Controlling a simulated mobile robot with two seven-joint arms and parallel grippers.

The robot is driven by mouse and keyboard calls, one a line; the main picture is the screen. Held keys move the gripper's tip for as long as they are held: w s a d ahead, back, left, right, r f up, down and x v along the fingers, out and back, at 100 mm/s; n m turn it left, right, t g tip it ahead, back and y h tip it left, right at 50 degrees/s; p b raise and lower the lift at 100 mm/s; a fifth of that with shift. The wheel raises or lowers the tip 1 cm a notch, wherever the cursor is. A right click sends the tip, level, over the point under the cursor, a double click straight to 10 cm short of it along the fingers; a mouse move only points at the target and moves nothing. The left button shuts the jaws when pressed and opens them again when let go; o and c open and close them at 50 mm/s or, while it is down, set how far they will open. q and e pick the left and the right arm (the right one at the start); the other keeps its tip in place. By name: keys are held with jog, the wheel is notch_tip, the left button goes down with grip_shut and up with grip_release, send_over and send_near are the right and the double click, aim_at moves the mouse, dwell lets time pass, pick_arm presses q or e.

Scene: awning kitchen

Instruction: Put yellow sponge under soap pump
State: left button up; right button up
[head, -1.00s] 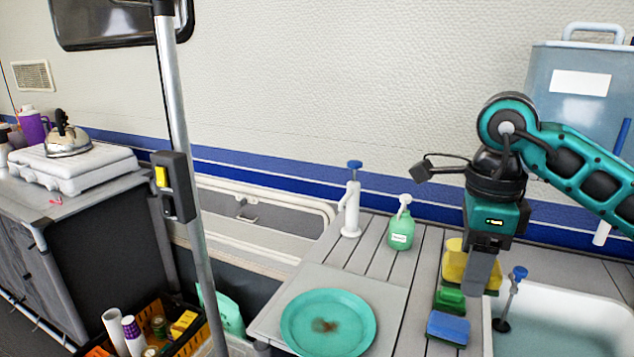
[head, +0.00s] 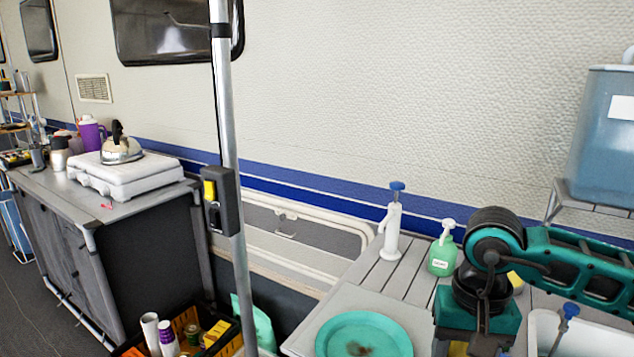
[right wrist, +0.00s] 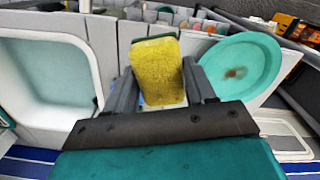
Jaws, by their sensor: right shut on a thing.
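The soap pump (head: 442,256) is a green bottle with a white pump head and a label, upright on the slatted counter in the head view. My right gripper (head: 476,345) is in front of it, low in the head view and partly hidden by its own arm. In the right wrist view the right gripper (right wrist: 160,80) is shut on the yellow sponge (right wrist: 157,72), which has a green edge. A bit of yellow shows below the gripper in the head view. My left gripper is not in view.
A teal plate (head: 362,335) lies left of my right gripper. A white pump tap (head: 391,232) with a blue top stands left of the soap pump. The sink (head: 545,330) is at right. A yellow thing (head: 516,281) is mostly hidden behind my right arm. A pole (head: 226,150) stands at left.

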jog(key=shift+s+a+f+n, duration=0.15)
jog(key=shift+f+n, duration=0.1)
jog(key=shift+n, duration=0.25)
jog(key=shift+w+a+f+n, duration=0.1)
jog(key=shift+f+n, duration=0.1)
jog(key=shift+n, duration=0.3)
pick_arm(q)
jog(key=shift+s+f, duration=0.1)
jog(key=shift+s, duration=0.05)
pick_arm(e)
jog(key=shift+s+a+f+n, duration=0.1)
jog(key=shift+f+n, duration=0.05)
jog(key=shift+n, duration=0.15)
